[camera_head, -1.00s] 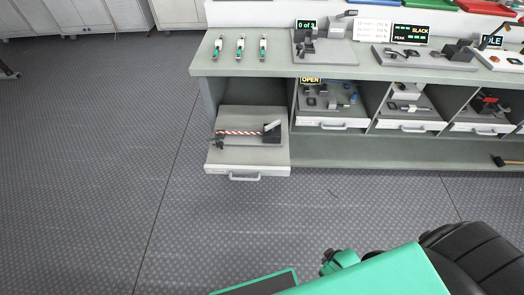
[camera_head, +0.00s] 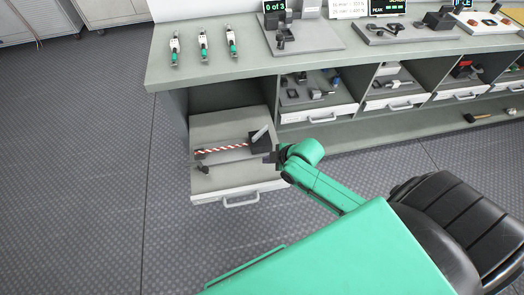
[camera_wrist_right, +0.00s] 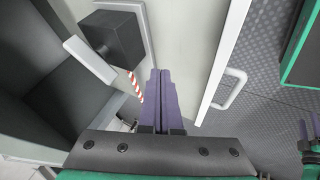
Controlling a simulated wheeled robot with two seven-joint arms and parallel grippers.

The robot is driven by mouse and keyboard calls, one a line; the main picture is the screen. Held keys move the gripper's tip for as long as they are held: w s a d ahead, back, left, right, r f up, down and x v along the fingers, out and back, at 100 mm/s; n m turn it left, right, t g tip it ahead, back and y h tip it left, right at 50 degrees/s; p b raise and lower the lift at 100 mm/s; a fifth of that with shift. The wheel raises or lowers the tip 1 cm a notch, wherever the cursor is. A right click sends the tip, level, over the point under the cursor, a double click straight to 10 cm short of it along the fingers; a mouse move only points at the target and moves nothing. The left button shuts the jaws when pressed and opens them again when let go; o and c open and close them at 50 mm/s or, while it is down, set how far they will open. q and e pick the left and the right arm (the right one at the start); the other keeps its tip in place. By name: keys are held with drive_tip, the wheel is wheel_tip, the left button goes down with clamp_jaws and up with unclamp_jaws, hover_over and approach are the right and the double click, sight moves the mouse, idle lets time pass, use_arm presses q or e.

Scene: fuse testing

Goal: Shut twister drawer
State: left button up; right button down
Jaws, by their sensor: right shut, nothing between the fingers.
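The twister drawer (camera_head: 215,186) is pulled out of the leftmost bay of the bench, with its white front and grey handle (camera_head: 241,200) facing me. A red-and-white striped rod (camera_head: 220,149) and a black block (camera_head: 260,142) with a pale lever lie in it. My right gripper (camera_head: 272,157) is at the drawer's right side, near the black block. In the right wrist view its purple fingers (camera_wrist_right: 160,75) are shut and empty, over the pale drawer surface between block and front panel. I cannot tell whether they touch it.
The bench top (camera_head: 230,72) holds several green-and-white fuses (camera_head: 203,43) and test fixtures (camera_head: 300,36). A hammer-like tool (camera_head: 478,116) lies on the low shelf. The floor (camera_head: 90,180) at left is clear.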

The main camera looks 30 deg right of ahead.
sight(256, 152)
drive_tip(key=shift+x, duration=1.25)
drive_tip(key=w, duration=0.2)
drive_tip(key=shift+w+d+r, duration=0.15)
drive_tip(key=shift+w+d, duration=0.15)
drive_tip(key=shift+d, duration=0.05)
drive_tip(key=shift+w+d, duration=0.15)
drive_tip(key=shift+w, duration=0.4)
use_arm(q)
drive_tip(key=shift+w+d+f, duration=0.1)
drive_tip(key=shift+w+f, duration=0.15)
drive_tip(key=shift+w, duration=0.45)
drive_tip(key=shift+s, duration=0.15)
